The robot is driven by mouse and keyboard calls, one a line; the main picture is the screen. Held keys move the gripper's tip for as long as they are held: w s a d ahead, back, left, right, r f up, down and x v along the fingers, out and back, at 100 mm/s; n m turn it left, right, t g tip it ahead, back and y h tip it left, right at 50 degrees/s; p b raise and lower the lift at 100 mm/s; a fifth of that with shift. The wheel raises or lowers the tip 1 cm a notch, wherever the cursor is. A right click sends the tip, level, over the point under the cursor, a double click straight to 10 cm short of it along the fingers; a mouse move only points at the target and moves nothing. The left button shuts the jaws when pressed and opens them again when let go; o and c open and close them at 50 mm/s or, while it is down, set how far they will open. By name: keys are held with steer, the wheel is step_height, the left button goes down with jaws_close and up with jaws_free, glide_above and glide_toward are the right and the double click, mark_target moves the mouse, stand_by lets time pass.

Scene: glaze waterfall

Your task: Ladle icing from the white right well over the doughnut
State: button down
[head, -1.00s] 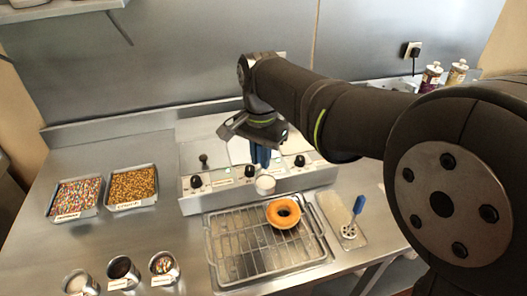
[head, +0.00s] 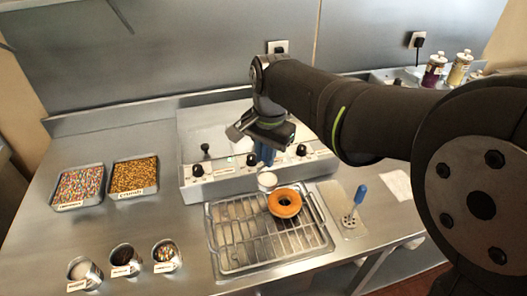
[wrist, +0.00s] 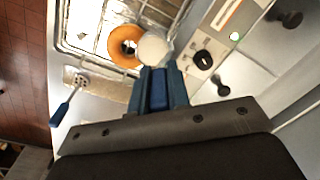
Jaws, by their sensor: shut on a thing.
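My gripper (head: 264,154) is shut on a ladle, whose round cup (head: 267,180) shows white inside. The cup also shows in the wrist view (wrist: 153,49), just beyond the blue fingertips (wrist: 157,78). The orange-brown ring doughnut (head: 285,203) lies on the wire rack, and the wrist view shows it too (wrist: 121,45). The cup is just behind and left of the doughnut in the head view, and overlaps its edge in the wrist view. The doughnut's visible top looks plain. The warmer (head: 225,180) with the wells stands behind; my arm hides much of its right side.
The wire rack (head: 240,240) sits over a tray. A blue-handled slotted tool (head: 360,194) rests on a small plate at right. Two sprinkle trays (head: 78,186) and several small cups (head: 122,260) stand at left, clear of the rack.

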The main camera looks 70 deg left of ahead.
steer(key=w+d+f+g+y, duration=0.1)
steer(key=w+d+g+y, duration=0.5)
steer(key=w+g+y, duration=0.2)
steer(key=shift+f+g+y, duration=0.4)
steer(key=shift+g+y, duration=0.1)
steer(key=shift+y, duration=0.6)
stand_by(2.9)
steer(key=shift+w, duration=0.1)
stand_by(0.4)
